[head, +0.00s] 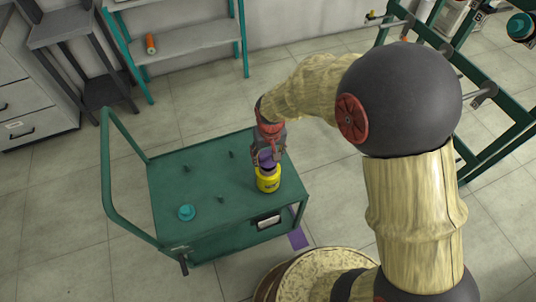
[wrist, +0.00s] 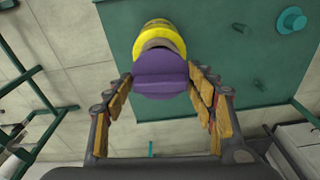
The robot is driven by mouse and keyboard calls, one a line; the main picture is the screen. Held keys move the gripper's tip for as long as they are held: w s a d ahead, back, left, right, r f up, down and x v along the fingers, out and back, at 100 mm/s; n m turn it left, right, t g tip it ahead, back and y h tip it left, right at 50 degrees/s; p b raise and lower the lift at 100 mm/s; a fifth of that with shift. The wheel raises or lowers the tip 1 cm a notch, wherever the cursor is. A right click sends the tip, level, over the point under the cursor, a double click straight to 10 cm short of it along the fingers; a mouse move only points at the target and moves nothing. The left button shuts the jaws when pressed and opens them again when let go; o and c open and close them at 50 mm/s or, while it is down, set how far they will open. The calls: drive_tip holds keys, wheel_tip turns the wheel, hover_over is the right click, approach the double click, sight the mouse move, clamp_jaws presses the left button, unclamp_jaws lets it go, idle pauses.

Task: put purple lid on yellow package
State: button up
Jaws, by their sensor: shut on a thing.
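The yellow package (head: 268,184), a short round container with dark markings, stands upright near the right front corner of the green cart top. It also shows in the wrist view (wrist: 160,38) beyond the lid. The purple lid (wrist: 160,78) is held between the two fingertips of my gripper (wrist: 160,86), which is shut on its sides. In the head view the lid (head: 265,158) is just above the package, under my gripper (head: 267,155). A tan band shows between lid and package in the wrist view. I cannot tell whether lid and package touch.
The green cart top (head: 210,168) has several small pegs and a teal round piece (head: 186,212) at the front left. A cart handle (head: 125,180) rises on the left. A purple square (head: 298,238) lies on the floor. Shelves with an orange spool (head: 150,44) stand behind.

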drive_tip(key=shift+f+b, duration=0.9)
drive_tip(key=shift+f, duration=1.05)
drive_tip(key=o, duration=0.9)
drive_tip(key=r, duration=0.4)
drive_tip(key=s+r, duration=0.1)
drive_tip(key=r, duration=0.7)
drive_tip(key=shift+s+d, duration=0.2)
drive_tip(key=shift+s, duration=0.05)
